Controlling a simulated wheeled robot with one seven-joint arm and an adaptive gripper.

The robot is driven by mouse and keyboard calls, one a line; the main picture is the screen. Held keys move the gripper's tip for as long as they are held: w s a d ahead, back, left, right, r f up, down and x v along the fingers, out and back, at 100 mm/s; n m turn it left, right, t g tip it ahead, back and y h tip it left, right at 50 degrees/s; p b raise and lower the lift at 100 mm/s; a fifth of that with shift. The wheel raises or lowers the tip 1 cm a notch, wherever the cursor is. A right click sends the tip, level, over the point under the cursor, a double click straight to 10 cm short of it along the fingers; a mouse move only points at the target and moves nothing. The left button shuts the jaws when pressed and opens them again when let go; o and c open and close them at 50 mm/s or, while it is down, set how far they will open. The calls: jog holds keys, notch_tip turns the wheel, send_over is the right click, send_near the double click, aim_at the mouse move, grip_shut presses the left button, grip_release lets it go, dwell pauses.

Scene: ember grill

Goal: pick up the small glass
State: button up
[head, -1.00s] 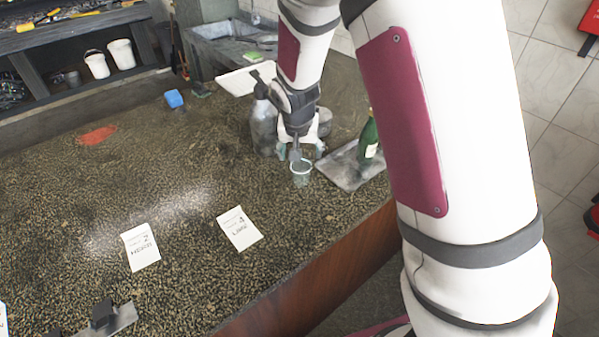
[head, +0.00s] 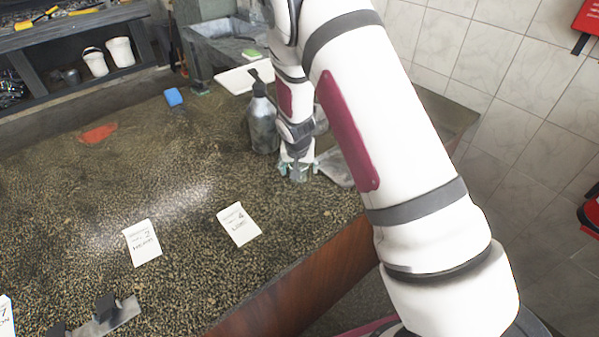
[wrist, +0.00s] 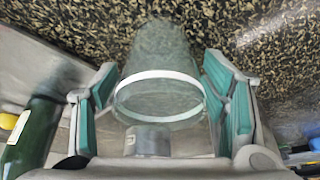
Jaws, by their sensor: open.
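The small glass (wrist: 160,62) is clear with a pale rim. In the wrist view it stands between the two teal-padded fingers of my gripper (wrist: 160,108), its rim facing the camera.
A dark grey bottle (head: 262,122) stands just left of my gripper. A grey board (head: 338,168) lies to its right. A green bottle (wrist: 32,132) shows at the left of the wrist view. Two paper cards (head: 239,224) lie nearer the front.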

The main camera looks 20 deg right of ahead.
jog(key=shift+f, duration=0.15)
jog(key=c, duration=1.2)
jog(key=shift+w, duration=0.1)
jog(key=shift+c, duration=0.4)
